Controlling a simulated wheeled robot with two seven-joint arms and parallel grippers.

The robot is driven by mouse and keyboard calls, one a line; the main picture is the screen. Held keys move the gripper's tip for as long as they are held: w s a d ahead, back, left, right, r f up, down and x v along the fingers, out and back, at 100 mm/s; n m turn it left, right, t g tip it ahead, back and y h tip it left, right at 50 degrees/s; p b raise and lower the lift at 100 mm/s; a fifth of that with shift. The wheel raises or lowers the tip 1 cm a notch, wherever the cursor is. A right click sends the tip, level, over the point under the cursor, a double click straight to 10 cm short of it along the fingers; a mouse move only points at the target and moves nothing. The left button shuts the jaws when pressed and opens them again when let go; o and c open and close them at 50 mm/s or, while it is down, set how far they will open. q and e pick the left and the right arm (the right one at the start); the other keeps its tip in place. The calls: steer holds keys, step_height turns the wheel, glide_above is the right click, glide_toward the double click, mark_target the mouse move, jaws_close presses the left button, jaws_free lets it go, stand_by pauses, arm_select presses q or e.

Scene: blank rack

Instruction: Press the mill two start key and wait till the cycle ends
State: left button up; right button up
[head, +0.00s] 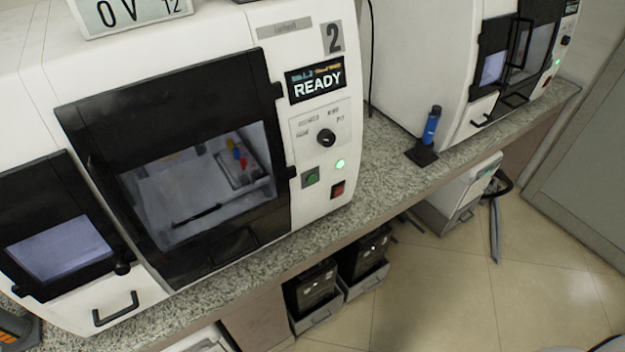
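Mill two (225,60) is a white machine with a "2" label (332,38) at its top right. Its small display (316,82) reads READY. Below are a dark round knob (326,136), a lit green lamp (340,164), a green square key (311,177), which looks like the start key, and a red switch (338,189). The black-framed door (100,130) looks shut, and coloured items (240,155) show behind its window. Neither gripper can be made out in the head view.
A second white mill (430,50) stands to the right on the speckled counter (375,165). A blue bottle-like tool (431,125) stands on a black base between them. Dark bins (312,287) sit under the counter. Tiled floor (450,290) is open at the lower right.

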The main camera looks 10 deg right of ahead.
jaws_close()
steer(key=shift+d, duration=0.1)
stand_by(1.2)
